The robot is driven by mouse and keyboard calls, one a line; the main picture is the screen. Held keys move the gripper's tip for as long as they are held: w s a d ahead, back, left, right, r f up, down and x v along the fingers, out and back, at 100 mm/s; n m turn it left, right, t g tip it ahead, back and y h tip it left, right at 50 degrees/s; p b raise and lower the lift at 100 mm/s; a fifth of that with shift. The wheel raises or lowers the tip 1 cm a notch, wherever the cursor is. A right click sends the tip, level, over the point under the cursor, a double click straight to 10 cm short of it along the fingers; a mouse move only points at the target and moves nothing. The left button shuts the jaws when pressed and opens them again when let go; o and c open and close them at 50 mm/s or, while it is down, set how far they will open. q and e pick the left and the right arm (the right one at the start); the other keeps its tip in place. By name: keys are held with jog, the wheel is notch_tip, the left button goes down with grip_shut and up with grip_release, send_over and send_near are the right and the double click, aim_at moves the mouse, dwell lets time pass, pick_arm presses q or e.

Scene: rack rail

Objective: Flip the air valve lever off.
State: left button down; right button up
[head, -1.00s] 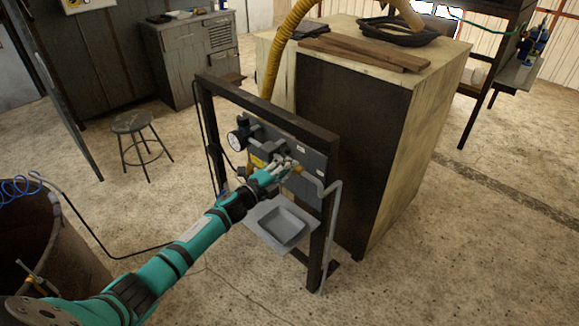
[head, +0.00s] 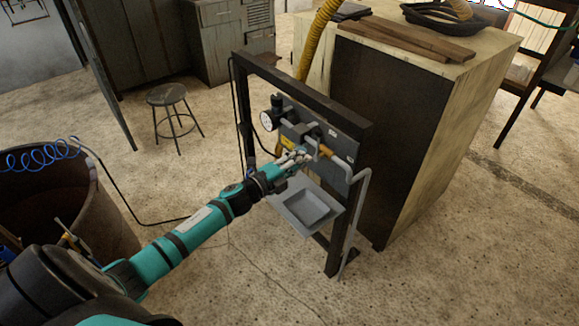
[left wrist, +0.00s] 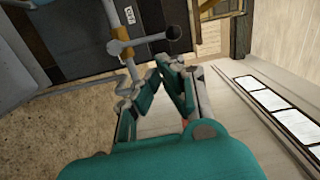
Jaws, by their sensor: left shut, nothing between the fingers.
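The valve lever (left wrist: 148,40) is a thin grey bar with a dark round knob (left wrist: 173,33) at its end. In the left wrist view it lies across the picture, joined to a grey pivot on a pipe with brass-coloured fittings. My left gripper (left wrist: 168,66) is shut and empty, its fingertips just below the knob in that view; I cannot tell whether they touch. In the head view my left gripper (head: 301,154) is in front of the grey valve panel (head: 342,148), and it hides much of the lever area. My right gripper is not in view.
The panel sits in a dark upright frame (head: 242,105) with a round gauge (head: 267,121) and a grey tray (head: 307,208) below. A large wooden crate (head: 385,130) stands behind. A rusty barrel (head: 95,210) is at left, a stool (head: 166,96) farther back. Floor at front right is clear.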

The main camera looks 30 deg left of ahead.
pick_arm(q)
jog(key=v, duration=0.5)
jog(key=shift+w, duration=0.1)
dwell(0.3)
jog(key=s+a+f+n+g+y, duration=0.15)
jog(key=s+f+n, duration=0.3)
jog(key=f, duration=0.65)
jog(key=s+f+n+g+y, duration=0.25)
jog(key=s+f, duration=0.35)
jog(key=f, duration=0.6)
jog(key=s+a+f+n+g+y, duration=0.1)
jog(key=s+f+n+g+y, duration=0.25)
jog(key=f, duration=0.75)
jog(key=s+d+f+n+g, duration=0.2)
jog(key=s+f, duration=0.4)
jog(key=s, duration=0.6)
jog(key=s+d+f+n+g+h+b, duration=0.1)
jog(key=s+d+f+n+g, duration=0.2)
jog(key=s, duration=0.9)
jog(key=s+d+f+n+g+h, duration=0.1)
jog(key=s+d+f+n+g, duration=0.2)
jog(key=s+d+f, duration=0.4)
jog(key=s+f, duration=0.3)
jog(key=s, duration=0.2)
jog(key=shift+g, duration=0.35)
